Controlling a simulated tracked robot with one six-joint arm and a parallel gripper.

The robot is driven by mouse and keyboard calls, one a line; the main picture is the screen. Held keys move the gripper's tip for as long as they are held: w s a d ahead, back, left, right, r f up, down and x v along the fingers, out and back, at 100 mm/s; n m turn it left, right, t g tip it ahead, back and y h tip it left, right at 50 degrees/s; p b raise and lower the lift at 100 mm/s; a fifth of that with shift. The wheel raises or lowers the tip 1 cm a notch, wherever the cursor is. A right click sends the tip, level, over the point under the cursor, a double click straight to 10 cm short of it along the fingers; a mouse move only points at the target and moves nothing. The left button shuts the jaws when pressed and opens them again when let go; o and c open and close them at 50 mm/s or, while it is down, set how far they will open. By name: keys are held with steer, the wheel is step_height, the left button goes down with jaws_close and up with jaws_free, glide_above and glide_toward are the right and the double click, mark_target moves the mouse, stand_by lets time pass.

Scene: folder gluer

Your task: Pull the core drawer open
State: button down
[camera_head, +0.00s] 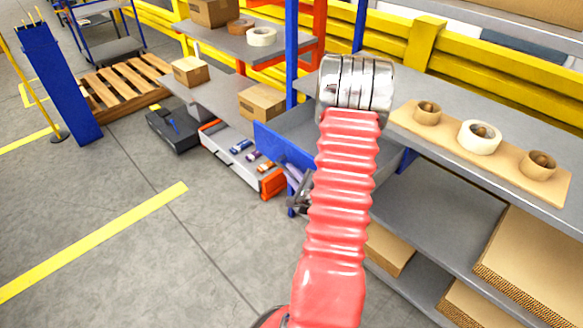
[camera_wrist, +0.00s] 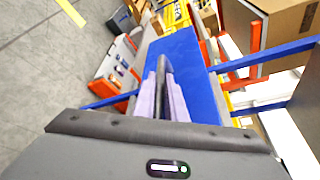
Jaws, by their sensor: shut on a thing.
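The core drawer shows as a blue front panel (camera_head: 283,146) with a grey inside behind it, standing out from the shelving, so it looks at least partly open. Its blue front (camera_wrist: 195,70) fills the middle of the wrist view. My gripper (camera_head: 296,175) is at the front of this panel, partly hidden by my red arm. In the wrist view my gripper (camera_wrist: 164,85) has its lavender fingers close together on a dark handle (camera_wrist: 232,65) at the blue front. How much of the handle lies between the fingers is hidden.
A low orange-ended drawer (camera_head: 270,184) with small items stands open at left. Beyond it are a black case (camera_head: 174,130) and a wooden pallet (camera_head: 128,85). A board (camera_head: 500,158) with tape rolls lies on the right shelf. The floor at front left is clear.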

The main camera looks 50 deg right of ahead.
steer(key=shift+a+f, duration=0.15)
steer(key=shift+a, duration=0.2)
steer(key=c, duration=1.8)
jaws_free()
steer(key=shift+d, duration=0.1)
steer(key=shift+s, duration=0.1)
steer(key=v, duration=0.7)
